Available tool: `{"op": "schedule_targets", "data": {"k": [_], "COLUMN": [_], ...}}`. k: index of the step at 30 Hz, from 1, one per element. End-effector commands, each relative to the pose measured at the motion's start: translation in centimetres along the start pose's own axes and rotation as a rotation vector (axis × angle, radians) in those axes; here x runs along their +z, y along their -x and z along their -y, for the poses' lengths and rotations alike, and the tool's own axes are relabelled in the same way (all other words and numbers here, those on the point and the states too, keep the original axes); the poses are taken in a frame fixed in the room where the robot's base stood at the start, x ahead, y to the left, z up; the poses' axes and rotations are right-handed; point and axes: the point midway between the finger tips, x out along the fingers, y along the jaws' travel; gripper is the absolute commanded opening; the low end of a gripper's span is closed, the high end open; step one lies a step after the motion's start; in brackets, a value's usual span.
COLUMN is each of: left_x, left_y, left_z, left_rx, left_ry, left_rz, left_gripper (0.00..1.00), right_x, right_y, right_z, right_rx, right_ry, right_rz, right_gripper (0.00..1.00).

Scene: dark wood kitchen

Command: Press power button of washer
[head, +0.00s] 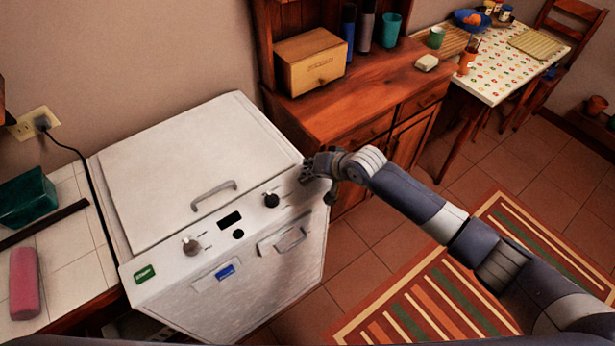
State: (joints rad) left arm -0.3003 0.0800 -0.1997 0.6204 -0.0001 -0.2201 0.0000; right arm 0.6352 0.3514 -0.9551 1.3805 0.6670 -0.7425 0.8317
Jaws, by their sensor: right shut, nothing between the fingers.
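The white washer (190,170) stands left of centre in the head view, its lid closed, with a handle (213,195) near the lid's front edge. Its front panel has a dark display (230,220), a round black button (238,234), a black knob (271,200) and a grey knob (191,245). I cannot tell which control is the power button. My right gripper (306,173) is shut and empty at the panel's right end, right of the black knob. I cannot tell whether it touches the washer. My left gripper is not in view.
A wooden cabinet (360,95) stands behind the washer on the right, with a bread box (310,62) on it. A tiled counter (55,240) adjoins the washer's left side. Open floor with a striped rug (420,300) lies to the right.

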Motion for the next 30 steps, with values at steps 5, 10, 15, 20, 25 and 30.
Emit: {"op": "schedule_targets", "data": {"k": [5,10,15,20,25,30], "left_x": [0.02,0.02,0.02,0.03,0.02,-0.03], "left_y": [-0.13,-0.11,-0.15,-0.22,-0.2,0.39], "left_z": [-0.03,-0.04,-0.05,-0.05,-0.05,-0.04], "left_rx": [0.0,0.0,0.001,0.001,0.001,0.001], "left_ry": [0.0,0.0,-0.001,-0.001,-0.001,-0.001], "left_rz": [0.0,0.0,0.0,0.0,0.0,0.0], "left_gripper": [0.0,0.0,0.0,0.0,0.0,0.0], "right_x": [0.27,0.26,0.3,0.42,0.44,0.2], "right_y": [-0.34,-0.32,-0.37,-0.51,-0.52,-0.17], "right_z": [-0.24,-0.23,-0.25,-0.35,-0.36,-0.09], "right_rx": [0.0,0.0,0.0,0.0,0.0,0.0], "right_ry": [-0.001,0.0,0.0,0.0,0.0,0.0], "right_rz": [0.0,0.0,0.0,0.001,0.001,0.001], "right_gripper": [0.0,0.0,0.0,0.0,0.0,0.0]}}
